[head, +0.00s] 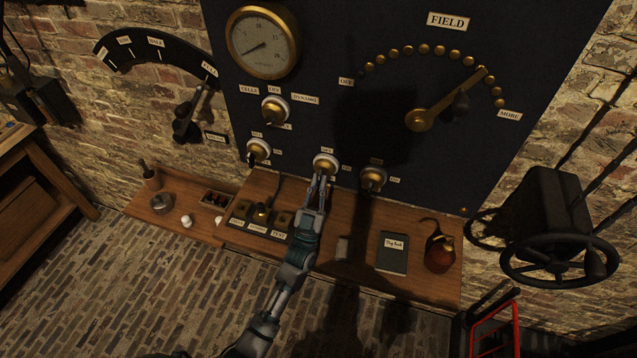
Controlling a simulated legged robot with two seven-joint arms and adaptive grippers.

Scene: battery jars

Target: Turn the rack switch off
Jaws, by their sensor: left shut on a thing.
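A dark panel on the brick wall carries several round brass switches with white rims. My left gripper (320,185) reaches up to the middle switch (326,162) of the lower row and is shut on its knob. The fingers hide part of that knob, so its exact position is unclear. Small labels sit around it, one above and one to its right, too small to read surely. Similar switches are at its left (259,149) and right (373,179). I cannot read which one is named rack. My right gripper is not in view.
Above are a round gauge (263,42), a cells switch (275,109) and a field lever (445,101). The wooden shelf (330,265) below holds a key box (262,217), a dark book (393,253) and a reddish jug (439,254). A black handwheel (560,268) stands at the right.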

